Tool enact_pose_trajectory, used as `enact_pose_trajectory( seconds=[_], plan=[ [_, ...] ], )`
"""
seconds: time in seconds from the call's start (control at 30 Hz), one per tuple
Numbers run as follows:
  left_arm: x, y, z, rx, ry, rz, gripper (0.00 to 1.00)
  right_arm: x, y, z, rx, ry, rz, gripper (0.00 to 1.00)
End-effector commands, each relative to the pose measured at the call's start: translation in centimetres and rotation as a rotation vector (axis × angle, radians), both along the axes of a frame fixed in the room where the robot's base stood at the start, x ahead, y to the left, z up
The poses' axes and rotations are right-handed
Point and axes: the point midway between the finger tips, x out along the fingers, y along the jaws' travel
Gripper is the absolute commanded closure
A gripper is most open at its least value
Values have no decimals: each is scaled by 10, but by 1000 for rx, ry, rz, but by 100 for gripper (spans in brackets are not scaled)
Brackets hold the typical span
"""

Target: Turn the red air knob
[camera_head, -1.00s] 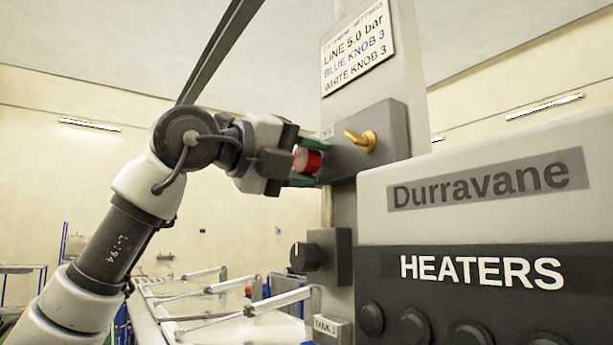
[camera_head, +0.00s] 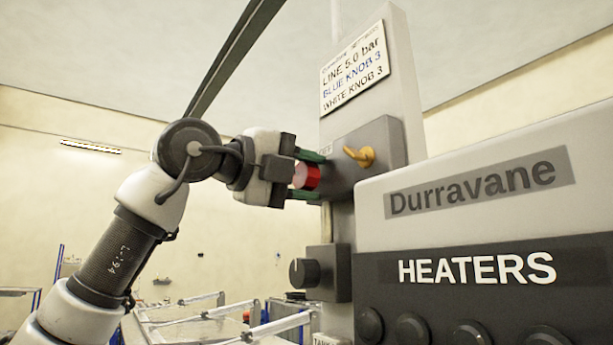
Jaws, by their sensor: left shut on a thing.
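The red air knob (camera_head: 312,177) sticks out from the left side of a grey box (camera_head: 372,150) on the upright post. My left gripper (camera_head: 308,176) comes in from the left and is shut on the knob. Its green-tipped fingers lie above and below the knob, partly hiding it. The knob's pale round face points toward the gripper's palm. Any turn mark on the knob is too small to tell. My right gripper does not show.
A yellow lever (camera_head: 360,156) sits on the front of the grey box. A black knob (camera_head: 304,272) is below on its own box. A settings sign (camera_head: 354,68) hangs above. The HEATERS panel (camera_head: 475,268) fills the lower right. Tank lids with struts (camera_head: 210,312) lie lower left.

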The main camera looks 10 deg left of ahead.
Motion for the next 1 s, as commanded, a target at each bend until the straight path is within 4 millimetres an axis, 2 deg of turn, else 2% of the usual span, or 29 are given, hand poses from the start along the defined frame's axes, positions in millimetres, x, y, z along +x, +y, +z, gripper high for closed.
enact_pose_trajectory(
  seconds=[0.03,0.07,0.2,0.57,1.0],
  plan=[
    [0,2,2,-6,-1,3,81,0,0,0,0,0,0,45],
    [0,2,2,-6,-1,3,54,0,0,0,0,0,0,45],
    [0,1,1,-4,-1,2,33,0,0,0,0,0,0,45],
    [-4,5,0,-2,-2,1,32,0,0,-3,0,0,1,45],
    [-60,62,-2,-4,-2,3,32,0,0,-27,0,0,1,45]
  ],
)
